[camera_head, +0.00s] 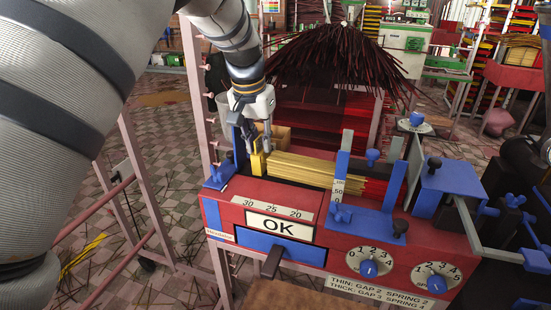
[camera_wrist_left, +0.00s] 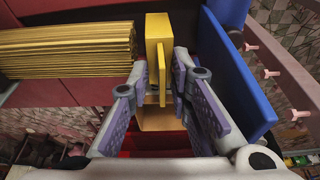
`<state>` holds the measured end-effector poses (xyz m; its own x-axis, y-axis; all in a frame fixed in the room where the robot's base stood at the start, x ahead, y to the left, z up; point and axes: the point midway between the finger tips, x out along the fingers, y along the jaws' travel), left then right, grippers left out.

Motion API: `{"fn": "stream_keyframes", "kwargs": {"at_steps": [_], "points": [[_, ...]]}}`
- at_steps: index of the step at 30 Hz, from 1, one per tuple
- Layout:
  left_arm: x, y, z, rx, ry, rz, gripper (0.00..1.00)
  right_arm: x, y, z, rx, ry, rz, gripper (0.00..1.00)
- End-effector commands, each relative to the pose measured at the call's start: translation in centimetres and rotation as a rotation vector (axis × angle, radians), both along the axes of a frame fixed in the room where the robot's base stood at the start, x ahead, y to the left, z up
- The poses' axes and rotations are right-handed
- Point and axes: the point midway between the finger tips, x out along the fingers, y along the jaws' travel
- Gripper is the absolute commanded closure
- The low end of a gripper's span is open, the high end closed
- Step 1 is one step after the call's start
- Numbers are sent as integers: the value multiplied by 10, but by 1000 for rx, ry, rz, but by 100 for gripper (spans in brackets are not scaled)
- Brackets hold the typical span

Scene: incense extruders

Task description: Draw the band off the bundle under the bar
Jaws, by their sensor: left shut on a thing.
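A bundle of yellow sticks (camera_head: 313,170) lies lengthwise in the red machine (camera_head: 215,213), its right part red, passing by the blue bar (camera_head: 342,160). The bundle also shows at upper left in the left wrist view (camera_wrist_left: 65,52). A yellow block (camera_head: 258,160) stands just off the bundle's left end, with a narrow gap in the wrist view (camera_wrist_left: 158,35). My left gripper (camera_head: 259,142) is shut on the block's thin yellow tab (camera_wrist_left: 162,85). I cannot make out a separate band on the bundle. My right gripper is not seen.
The machine front has an OK plate (camera_head: 270,225) and two dials, the nearer one (camera_head: 369,268) with a blue pointer. Blue brackets and knobs (camera_head: 342,214) stand at the right. Dark red sticks hang behind (camera_head: 335,60). A blue plate (camera_wrist_left: 235,75) stands close beside my fingers.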

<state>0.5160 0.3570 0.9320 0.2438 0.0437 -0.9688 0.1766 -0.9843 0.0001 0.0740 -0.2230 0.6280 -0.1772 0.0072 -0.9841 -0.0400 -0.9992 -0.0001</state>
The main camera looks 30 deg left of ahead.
Motion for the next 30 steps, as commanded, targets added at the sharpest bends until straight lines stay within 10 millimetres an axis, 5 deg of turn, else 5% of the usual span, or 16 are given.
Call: {"fn": "stream_keyframes", "kwargs": {"at_steps": [30], "points": [[-4,25,7,8,-9,4,100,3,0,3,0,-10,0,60]]}}
